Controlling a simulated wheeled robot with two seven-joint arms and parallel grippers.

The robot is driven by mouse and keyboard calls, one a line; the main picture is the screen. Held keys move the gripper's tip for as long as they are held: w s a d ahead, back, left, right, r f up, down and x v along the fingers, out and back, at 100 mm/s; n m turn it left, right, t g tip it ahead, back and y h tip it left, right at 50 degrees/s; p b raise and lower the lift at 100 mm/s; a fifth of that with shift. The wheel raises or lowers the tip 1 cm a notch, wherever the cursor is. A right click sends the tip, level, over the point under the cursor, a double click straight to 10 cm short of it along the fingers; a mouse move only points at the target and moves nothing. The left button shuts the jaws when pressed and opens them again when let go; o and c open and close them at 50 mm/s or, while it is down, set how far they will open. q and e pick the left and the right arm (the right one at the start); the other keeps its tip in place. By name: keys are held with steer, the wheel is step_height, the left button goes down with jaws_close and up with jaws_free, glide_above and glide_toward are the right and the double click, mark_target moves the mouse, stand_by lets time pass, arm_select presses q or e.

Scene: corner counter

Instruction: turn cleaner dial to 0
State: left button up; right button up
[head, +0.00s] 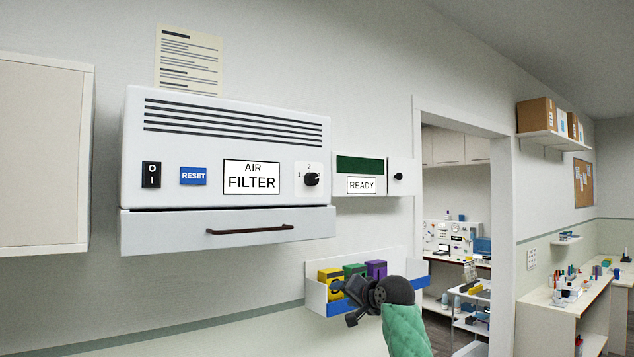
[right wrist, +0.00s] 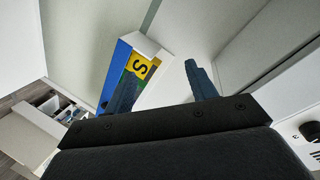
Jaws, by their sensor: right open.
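The air cleaner is a white wall box (head: 225,145) labelled AIR FILTER. Its dial (head: 311,179) is a small black knob on a pale plate at the front's right end. The marks 1 and 2 show left of and above the knob; its exact pointing is too small to tell. My right gripper (head: 347,302) is open and empty, below and to the right of the dial, in front of a small wall bin. Its two fingers (right wrist: 160,84) are spread in the right wrist view, with a dark knob (right wrist: 309,131) at the right edge. My left gripper is out of view.
The box also has a black switch (head: 151,175), a blue RESET button (head: 193,176) and a drawer handle (head: 250,229). A READY panel (head: 361,185) with another knob (head: 398,177) is at right. The wall bin (head: 316,296) holds yellow, green and purple packs. A doorway opens beyond.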

step_height(320, 180, up, 18)
steer(key=a+t+y, duration=0.1)
steer(key=a+y, duration=0.1)
steer(key=y+p, duration=0.1)
glide_toward(314, 179)
steer(key=shift+t, duration=0.3)
steer(key=p+x, duration=0.4)
steer(key=x, duration=0.2)
steer(key=shift+w+a, duration=0.25)
steer(key=shift+a, duration=0.1)
steer(key=shift+w+a+f+p, duration=0.2)
steer(key=shift+w+a+p, duration=0.25)
steer(key=shift+w+p, duration=0.25)
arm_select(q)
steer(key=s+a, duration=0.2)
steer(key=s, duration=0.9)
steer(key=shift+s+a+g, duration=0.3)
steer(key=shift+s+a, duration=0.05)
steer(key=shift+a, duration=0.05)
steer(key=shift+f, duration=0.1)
arm_select(e)
steer(key=shift+c, duration=0.2)
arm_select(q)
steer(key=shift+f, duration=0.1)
arm_select(e)
steer(key=shift+w, duration=0.1)
steer(key=c, duration=0.9)
